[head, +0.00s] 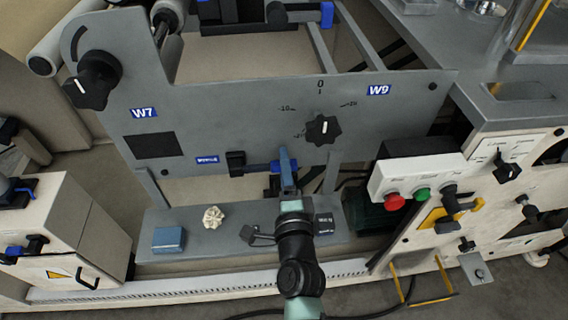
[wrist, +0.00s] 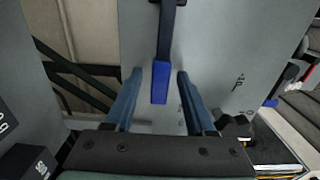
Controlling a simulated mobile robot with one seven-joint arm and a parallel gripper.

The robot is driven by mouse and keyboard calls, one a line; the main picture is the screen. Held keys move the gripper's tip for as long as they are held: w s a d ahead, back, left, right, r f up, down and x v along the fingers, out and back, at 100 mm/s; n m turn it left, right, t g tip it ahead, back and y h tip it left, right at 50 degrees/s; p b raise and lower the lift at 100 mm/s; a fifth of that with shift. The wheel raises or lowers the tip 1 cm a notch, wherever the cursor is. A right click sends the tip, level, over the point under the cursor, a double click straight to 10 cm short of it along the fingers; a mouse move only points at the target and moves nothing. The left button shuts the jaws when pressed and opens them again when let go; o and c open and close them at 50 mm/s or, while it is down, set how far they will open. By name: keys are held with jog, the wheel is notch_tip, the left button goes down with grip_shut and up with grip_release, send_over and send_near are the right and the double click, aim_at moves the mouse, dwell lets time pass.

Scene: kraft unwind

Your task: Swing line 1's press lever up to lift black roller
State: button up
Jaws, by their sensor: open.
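A lever with a black arm and a blue handle (head: 257,168) sticks out sideways from a black pivot (head: 236,163) low on the grey machine plate. In the wrist view the blue handle (wrist: 160,83) lies between my two blue fingers, with a visible gap on each side. My gripper (head: 286,160) is open at the handle's free end; its fingers (wrist: 157,85) straddle the handle and do not appear to be closed on it. I cannot make out for certain which roller is the black roller.
The plate carries a black star knob (head: 322,129) by a dial and another knob (head: 94,80) at upper left. Below, a grey shelf holds a blue box (head: 169,239) and a crumpled pale lump (head: 213,217). A button box (head: 416,178) stands at right.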

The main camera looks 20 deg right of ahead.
jog(key=shift+w+d, duration=0.1)
jog(key=shift+w, duration=0.3)
jog(key=shift+c, duration=0.2)
grip_shut()
dwell(1.1)
